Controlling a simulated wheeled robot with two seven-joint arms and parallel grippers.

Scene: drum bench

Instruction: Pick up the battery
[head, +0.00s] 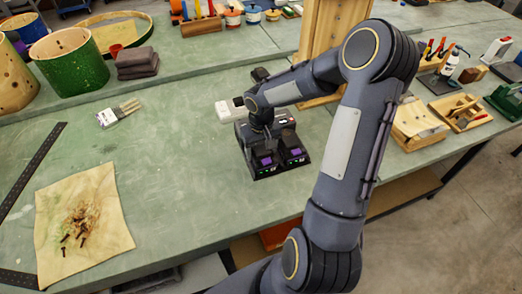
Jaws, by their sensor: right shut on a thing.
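A black battery charger (272,172) stands on the green bench top near the middle. Two dark blocks with purple fronts sit side by side at its near end, a left battery (264,158) and a right one (294,153). Small green lights show below them. My right gripper (260,136) points down over the charger's left half, right at the left battery. It is shut on that battery, but the wrist and the dark housing hide most of the fingers and the grasp. I cannot tell whether the battery is lifted clear. My left gripper is out of view.
A white power strip (229,110) lies just behind the charger. A wooden stand (325,40) rises behind my right arm. Wooden trays (418,122) are at right. Bench left of the charger is clear.

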